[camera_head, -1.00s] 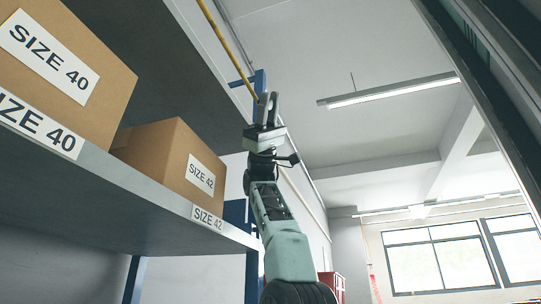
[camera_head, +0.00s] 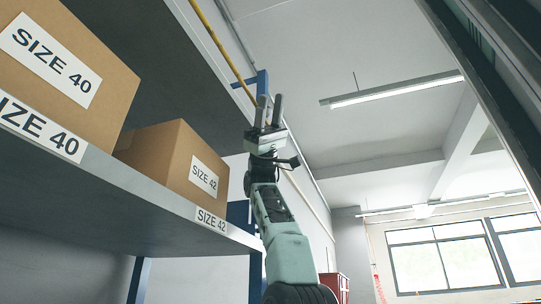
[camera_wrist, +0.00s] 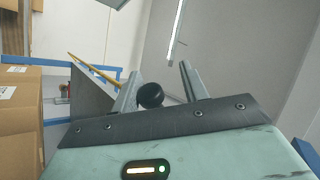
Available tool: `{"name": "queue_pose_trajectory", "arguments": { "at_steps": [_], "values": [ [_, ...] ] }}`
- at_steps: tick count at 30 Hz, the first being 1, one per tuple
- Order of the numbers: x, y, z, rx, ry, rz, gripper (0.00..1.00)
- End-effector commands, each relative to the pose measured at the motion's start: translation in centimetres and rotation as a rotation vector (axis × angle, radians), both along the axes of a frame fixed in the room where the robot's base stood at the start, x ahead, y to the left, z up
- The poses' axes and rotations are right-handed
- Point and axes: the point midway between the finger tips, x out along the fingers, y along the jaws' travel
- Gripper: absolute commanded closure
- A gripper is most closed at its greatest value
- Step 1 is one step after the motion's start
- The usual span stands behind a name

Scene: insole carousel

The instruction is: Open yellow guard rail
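The yellow guard rail (camera_head: 221,48) is a thin bar slanting from the top edge down to the right, above the shelf's edge. Its lower end shows close beside my gripper (camera_head: 270,107) in the head view; I cannot tell whether they touch. The rail also shows in the wrist view (camera_wrist: 95,69), left of my gripper (camera_wrist: 158,75). My gripper points upward with its two fingers apart. No rail shows between them. A dark round part (camera_wrist: 150,95) appears between the fingers in the wrist view; what it is stays unclear.
A grey shelf (camera_head: 130,190) at the left bears a SIZE 40 box (camera_head: 105,105) and a SIZE 42 box (camera_head: 165,155). A blue post (camera_head: 261,85) stands behind my gripper. The space right of my arm looks open, up to a dark frame (camera_head: 480,100).

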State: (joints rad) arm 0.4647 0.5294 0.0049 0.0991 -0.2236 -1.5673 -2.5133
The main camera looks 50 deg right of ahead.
Motion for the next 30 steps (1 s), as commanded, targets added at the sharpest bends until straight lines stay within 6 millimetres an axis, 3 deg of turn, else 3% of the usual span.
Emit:
{"name": "queue_pose_trajectory", "arguments": {
  "at_steps": [8, 24, 30],
  "values": [
    [0.0, 0.0, 1.7, 0.001, 0.000, 0.001, 0.57],
    [0.8, -0.1, 9.1, 0.001, 0.020, -0.001, 0.57],
    [0.5, -0.1, 10.0, 0.000, 0.010, -0.001, 0.57]
  ]
}}
